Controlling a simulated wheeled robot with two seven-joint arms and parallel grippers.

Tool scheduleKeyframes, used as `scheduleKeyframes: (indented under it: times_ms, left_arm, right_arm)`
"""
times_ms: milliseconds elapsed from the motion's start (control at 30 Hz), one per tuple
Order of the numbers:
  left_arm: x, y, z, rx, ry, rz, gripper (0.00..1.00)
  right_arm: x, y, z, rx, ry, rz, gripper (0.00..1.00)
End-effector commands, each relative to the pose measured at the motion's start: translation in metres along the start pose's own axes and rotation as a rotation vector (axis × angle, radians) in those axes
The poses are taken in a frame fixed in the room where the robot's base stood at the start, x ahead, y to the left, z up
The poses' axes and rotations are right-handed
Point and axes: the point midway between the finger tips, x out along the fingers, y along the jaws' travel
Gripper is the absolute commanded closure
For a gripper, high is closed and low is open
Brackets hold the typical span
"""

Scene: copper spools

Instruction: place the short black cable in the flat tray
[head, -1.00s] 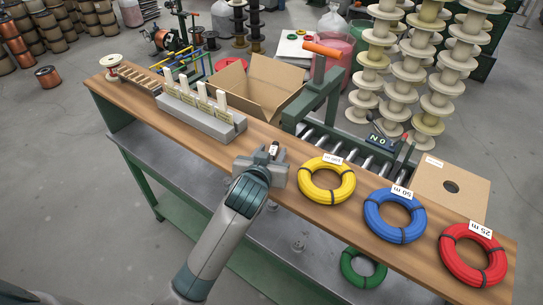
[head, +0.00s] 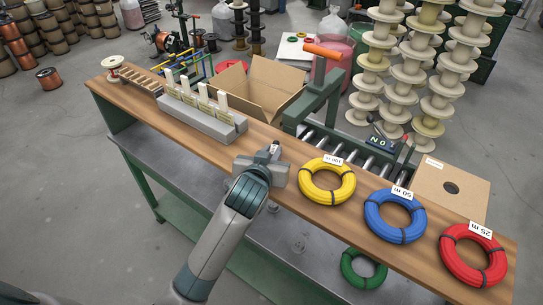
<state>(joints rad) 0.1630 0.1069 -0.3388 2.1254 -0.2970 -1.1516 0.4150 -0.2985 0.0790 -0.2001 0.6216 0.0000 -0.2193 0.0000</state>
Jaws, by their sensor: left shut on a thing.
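My left gripper (head: 268,163) is over the middle of the wooden bench, left of the yellow coil. It is shut on a small dark thing with a white label (head: 275,149), mostly hidden by the fingers. I cannot make out its full shape, so I cannot confirm that it is the short black cable. No other short black cable shows clearly. I cannot tell for sure which thing is the flat tray; a shallow slotted wooden holder (head: 139,77) lies at the bench's far left end. My right gripper is not in view.
Yellow (head: 305,185), blue (head: 372,222) and red (head: 449,258) coils lie along the bench to the right. A grey block with upright pale pieces (head: 203,122) stands left of my gripper. An open cardboard box (head: 262,88) and a roller conveyor (head: 345,150) are behind.

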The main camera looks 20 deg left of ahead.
Motion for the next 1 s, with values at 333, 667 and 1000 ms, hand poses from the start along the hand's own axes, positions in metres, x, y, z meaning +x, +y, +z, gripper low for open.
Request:
scheduleKeyframes:
  times_ms: [333, 667, 1000]
  left_arm:
    - [-0.018, 0.000, -0.044, -0.003, 0.006, 0.002, 1.00]
    - [-0.034, 0.000, -0.083, -0.001, 0.003, 0.001, 1.00]
    - [-0.037, 0.000, -0.087, 0.000, -0.001, 0.000, 1.00]
  right_arm:
    - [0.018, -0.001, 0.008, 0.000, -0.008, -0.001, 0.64]
    - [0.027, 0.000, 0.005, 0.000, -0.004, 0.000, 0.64]
    - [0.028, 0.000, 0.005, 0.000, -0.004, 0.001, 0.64]
